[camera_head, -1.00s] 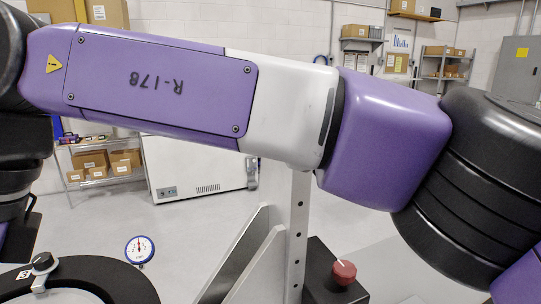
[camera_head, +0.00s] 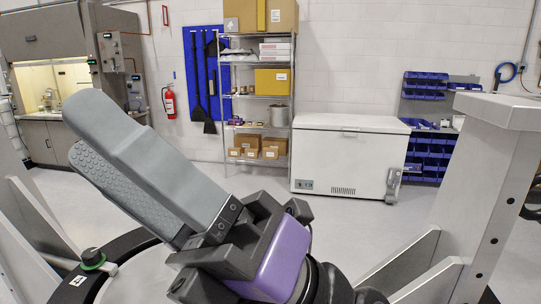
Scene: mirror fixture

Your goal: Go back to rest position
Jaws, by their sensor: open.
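My gripper (camera_head: 84,132) is in the left half of the head view. Its two long grey fingers point up and to the left, with a narrow gap between them and nothing held. Its dark mount and purple wrist are at the bottom centre. The gripper appears in front of a round fixture (camera_head: 72,288) with a black rim at the lower left. A clamp knob with a green base (camera_head: 92,258) sits on that rim. The gripper and wrist hide part of the fixture. I cannot tell how far apart they are.
A pale grey upright post (camera_head: 488,185) with holes and slanted braces stands at the right. Another slanted brace is at the left edge. Behind are a white chest freezer (camera_head: 345,160), a shelf rack (camera_head: 256,105) and a fire extinguisher (camera_head: 169,102). Open floor lies between.

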